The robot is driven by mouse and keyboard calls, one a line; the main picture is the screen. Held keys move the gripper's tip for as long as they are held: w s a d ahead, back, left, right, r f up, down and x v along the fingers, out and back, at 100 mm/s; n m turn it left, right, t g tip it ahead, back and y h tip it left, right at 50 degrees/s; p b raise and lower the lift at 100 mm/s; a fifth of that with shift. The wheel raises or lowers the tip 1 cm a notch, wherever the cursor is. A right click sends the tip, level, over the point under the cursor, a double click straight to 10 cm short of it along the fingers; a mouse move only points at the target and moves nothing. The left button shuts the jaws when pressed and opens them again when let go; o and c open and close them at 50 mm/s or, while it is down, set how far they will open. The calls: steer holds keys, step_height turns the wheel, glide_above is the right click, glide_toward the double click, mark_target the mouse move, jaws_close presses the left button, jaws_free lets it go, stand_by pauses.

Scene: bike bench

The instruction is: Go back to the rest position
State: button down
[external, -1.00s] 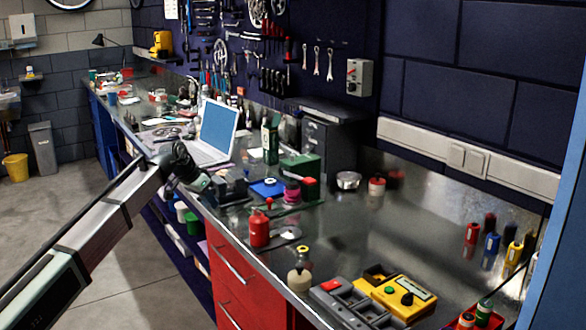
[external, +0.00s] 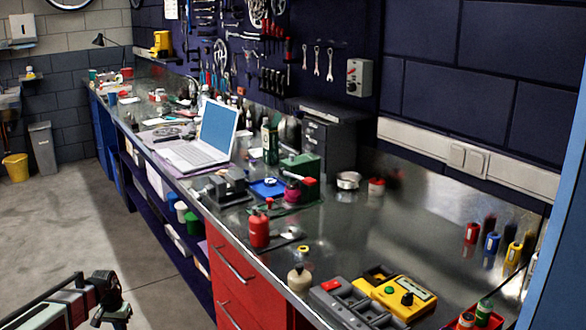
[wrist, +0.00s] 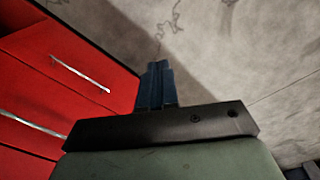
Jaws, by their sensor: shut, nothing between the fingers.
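My gripper (external: 118,318) is low at the bottom left of the external view, in front of the workbench and apart from it. Its fingers are small and partly cut off there. In the wrist view my gripper's fingers (wrist: 155,84) are together with nothing between them, over the grey concrete floor (wrist: 225,50). The steel bench top (external: 350,235) is well above and to the right of it in the external view.
Red drawers (external: 236,283) with metal handles front the bench, and they show close at the left of the wrist view (wrist: 50,75). A laptop (external: 215,135), a red bottle (external: 259,231) and a yellow device (external: 400,296) stand on the bench.

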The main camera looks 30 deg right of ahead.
steer(key=s+a+f+n+g+y, duration=0.1)
steer(key=s+a+f, duration=0.4)
steer(key=a, duration=0.4)
steer(key=s+a+f+n+g+y, duration=0.15)
steer(key=s+a+f, duration=0.35)
steer(key=a, duration=0.5)
steer(key=s+a+f+n+g+h, duration=0.1)
steer(key=s+a+f, duration=0.3)
steer(key=s+a, duration=0.4)
steer(key=s+a+f+n+g+h, duration=0.1)
steer(key=s+a+f+n+g, duration=0.2)
steer(key=s+a+f, duration=0.2)
steer(key=s+a, duration=0.3)
steer(key=a, duration=0.1)
steer(key=shift+s+a+f+n, duration=0.15)
steer(key=shift+s+f+n, duration=0.1)
steer(key=shift+n, duration=0.1)
